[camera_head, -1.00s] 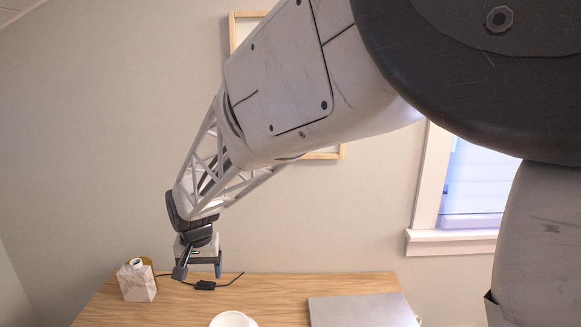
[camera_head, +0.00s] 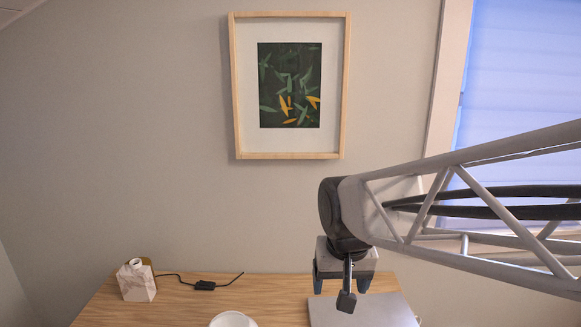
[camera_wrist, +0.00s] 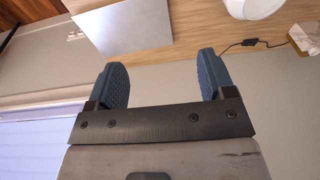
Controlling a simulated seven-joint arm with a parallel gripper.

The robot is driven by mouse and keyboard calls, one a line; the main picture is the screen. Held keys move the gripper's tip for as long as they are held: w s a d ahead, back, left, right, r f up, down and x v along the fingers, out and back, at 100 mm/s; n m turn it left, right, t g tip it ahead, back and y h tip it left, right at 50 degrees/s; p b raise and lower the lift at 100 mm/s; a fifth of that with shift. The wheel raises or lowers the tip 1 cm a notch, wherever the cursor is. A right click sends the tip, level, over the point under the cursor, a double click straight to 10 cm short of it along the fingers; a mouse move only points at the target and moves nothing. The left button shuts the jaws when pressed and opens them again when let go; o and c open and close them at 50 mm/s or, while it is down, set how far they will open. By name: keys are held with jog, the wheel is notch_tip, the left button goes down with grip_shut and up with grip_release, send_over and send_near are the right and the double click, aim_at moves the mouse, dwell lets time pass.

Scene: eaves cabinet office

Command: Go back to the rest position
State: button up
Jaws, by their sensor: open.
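My gripper (camera_head: 341,285) hangs in front of the wall in the head view, over the right part of the desk near the laptop-like grey slab. Its two blue-padded fingers show in the wrist view (camera_wrist: 163,82), spread apart with nothing between them. The arm reaches in from the right edge of the head view.
A wooden desk (camera_head: 270,290) holds a flat grey slab (camera_head: 375,312), a white round object (camera_head: 232,319) and a marble-patterned block (camera_head: 137,282) with a black cable and switch (camera_head: 205,285). A framed picture (camera_head: 290,150) hangs on the wall; a window (camera_head: 520,90) is at right.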

jog(key=s+d+f, duration=0.1)
jog(key=s+d, duration=0.8)
jog(key=s, duration=0.3)
jog(key=shift+s+d+f+m+t+h, duration=0.15)
jog(key=shift+s+d+m+t+h, duration=0.05)
jog(key=shift+d+m+t+h, duration=0.1)
